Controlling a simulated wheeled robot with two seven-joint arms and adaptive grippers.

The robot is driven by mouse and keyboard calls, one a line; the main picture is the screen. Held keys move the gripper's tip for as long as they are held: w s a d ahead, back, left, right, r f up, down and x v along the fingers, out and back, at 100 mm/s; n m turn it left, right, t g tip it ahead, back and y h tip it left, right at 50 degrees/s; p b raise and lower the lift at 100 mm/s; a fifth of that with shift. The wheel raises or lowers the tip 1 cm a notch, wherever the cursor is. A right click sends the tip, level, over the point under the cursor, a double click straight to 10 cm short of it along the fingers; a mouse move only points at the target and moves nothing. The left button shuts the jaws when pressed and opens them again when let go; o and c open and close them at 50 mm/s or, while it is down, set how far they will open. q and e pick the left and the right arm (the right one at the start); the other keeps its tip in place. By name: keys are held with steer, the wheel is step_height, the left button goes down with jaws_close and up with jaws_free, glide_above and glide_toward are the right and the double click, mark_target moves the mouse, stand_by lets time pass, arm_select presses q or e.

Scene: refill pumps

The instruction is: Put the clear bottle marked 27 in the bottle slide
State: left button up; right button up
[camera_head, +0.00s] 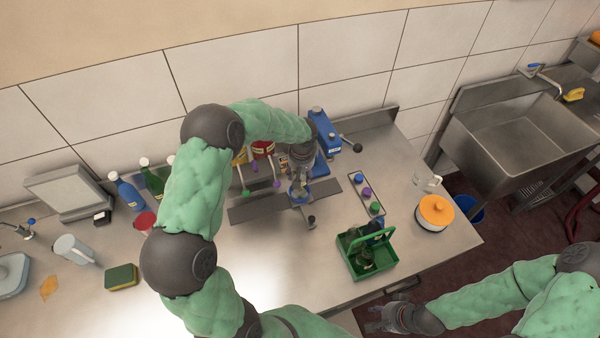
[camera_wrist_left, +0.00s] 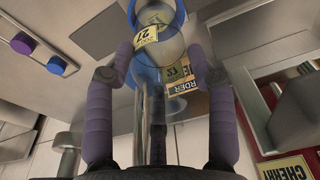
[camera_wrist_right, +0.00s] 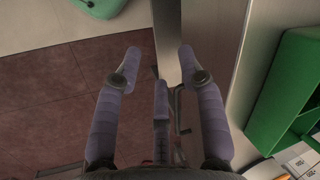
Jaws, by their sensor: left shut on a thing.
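My left gripper (camera_head: 300,168) reaches down at the blue machine. In the left wrist view, it (camera_wrist_left: 161,62) is shut on the clear bottle (camera_wrist_left: 170,48), with one purple finger on each side. A yellow label (camera_wrist_left: 150,32) reading 27 shows there beside a blue ring (camera_wrist_left: 182,12). A second yellow card marked 27 (camera_wrist_left: 182,94) shows lower, partly hidden. In the head view, the bottle (camera_head: 298,192) is just below the gripper, over the dark metal slide (camera_head: 250,210); I cannot tell whether it is seated. My right gripper (camera_head: 388,316) is open and empty past the counter's front edge; it shows in its wrist view (camera_wrist_right: 158,52).
The blue machine (camera_head: 323,128) with a lever stands against the back. A green caddy (camera_head: 358,262) holds dark bottles. The counter is clear front centre.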

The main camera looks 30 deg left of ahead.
arm_select(q)
steer(key=shift+f, duration=0.1)
steer(key=shift+f+b, duration=0.75)
steer(key=shift+b, duration=0.2)
steer(key=shift+f+b, duration=0.2)
steer(key=shift+b, duration=0.3)
steer(key=shift+f+b, duration=0.6)
stand_by(0.5)
steer(key=o, duration=1.5)
steer(key=shift+r+p, duration=1.9)
steer(key=shift+r, duration=2.55)
